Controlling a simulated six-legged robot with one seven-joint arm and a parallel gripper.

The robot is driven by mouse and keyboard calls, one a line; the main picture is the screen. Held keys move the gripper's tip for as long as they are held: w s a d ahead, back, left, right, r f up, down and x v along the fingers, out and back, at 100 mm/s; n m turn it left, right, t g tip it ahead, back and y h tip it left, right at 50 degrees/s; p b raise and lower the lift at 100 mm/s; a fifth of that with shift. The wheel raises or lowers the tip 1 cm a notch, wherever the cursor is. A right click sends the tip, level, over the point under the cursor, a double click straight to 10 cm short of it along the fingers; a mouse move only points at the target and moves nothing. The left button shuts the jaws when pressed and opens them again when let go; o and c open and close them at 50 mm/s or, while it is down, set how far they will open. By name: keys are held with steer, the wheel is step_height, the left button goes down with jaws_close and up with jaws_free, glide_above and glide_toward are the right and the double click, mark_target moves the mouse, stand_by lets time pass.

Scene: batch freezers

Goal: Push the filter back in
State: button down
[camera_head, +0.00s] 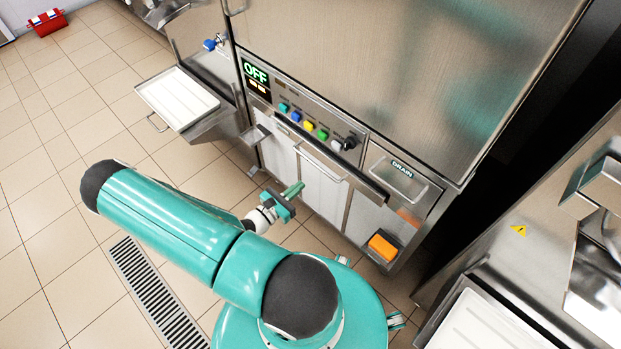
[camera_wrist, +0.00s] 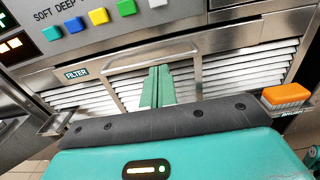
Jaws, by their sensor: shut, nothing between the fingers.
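The filter (camera_wrist: 76,72) is a wide metal-fronted part low on the freezer, with a label and a bar handle (camera_wrist: 150,55). In the head view its long front edge (camera_head: 330,165) appears to stand out from the freezer front, above white louvred panels; how far out is hard to tell. My gripper (camera_head: 293,190) is in front of these panels, below the filter's front edge. In the wrist view its green fingers (camera_wrist: 157,88) are together and empty, with tips just below the handle. I cannot tell whether they touch it.
The drain drawer (camera_head: 395,180) and an orange brush (camera_head: 382,247) are to the right. A white tray (camera_head: 178,97) juts out at left. Tiled floor (camera_head: 60,250) is open at left.

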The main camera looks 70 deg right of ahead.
steer(key=x, duration=1.1)
steer(key=shift+w+d+f, duration=0.1)
steer(key=shift+w+d, duration=0.05)
steer(key=shift+d, duration=0.3)
steer(key=shift+s+d, duration=0.2)
steer(key=shift+d, duration=0.15)
steer(key=shift+d, duration=0.1)
steer(key=shift+x, duration=1.3)
steer(key=shift+s, duration=0.1)
steer(key=shift+a, duration=0.3)
glide_toward(329, 159)
steer(key=v, duration=0.5)
